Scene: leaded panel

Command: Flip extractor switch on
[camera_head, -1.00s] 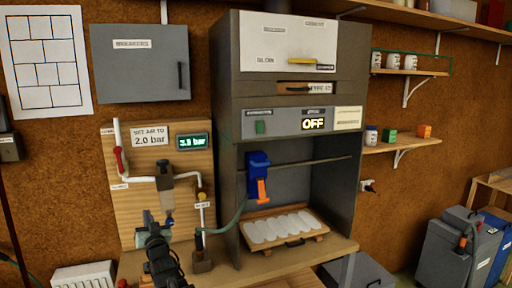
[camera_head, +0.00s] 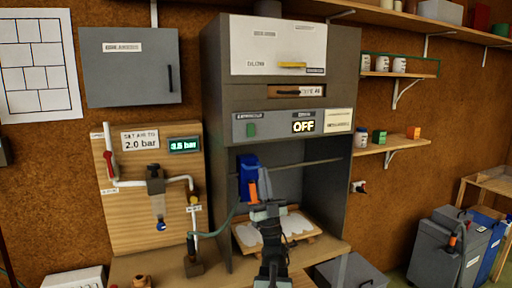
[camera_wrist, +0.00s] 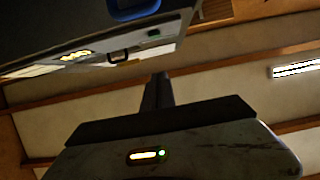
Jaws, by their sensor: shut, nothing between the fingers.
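The extractor switch is a green rocker (camera_head: 251,130) on the grey hood's front panel, under a small dark label. To its right, a display (camera_head: 303,126) on the same panel reads OFF. In the wrist view the panel shows at upper left, with the small green switch (camera_wrist: 153,33) and a glowing yellow display (camera_wrist: 75,56). My gripper (camera_head: 265,177) is below the panel in front of the hood's opening, pointing up and apart from the switch. Its fingers (camera_wrist: 158,90) are together and empty in the wrist view.
A blue tool with an orange tip (camera_head: 248,178) hangs in the hood opening, close beside my gripper. A tray (camera_head: 306,244) of pale pieces lies below, partly behind my arm. A pipe board (camera_head: 118,230) with a gauge stands left. A yellow handle (camera_head: 292,65) is above the panel.

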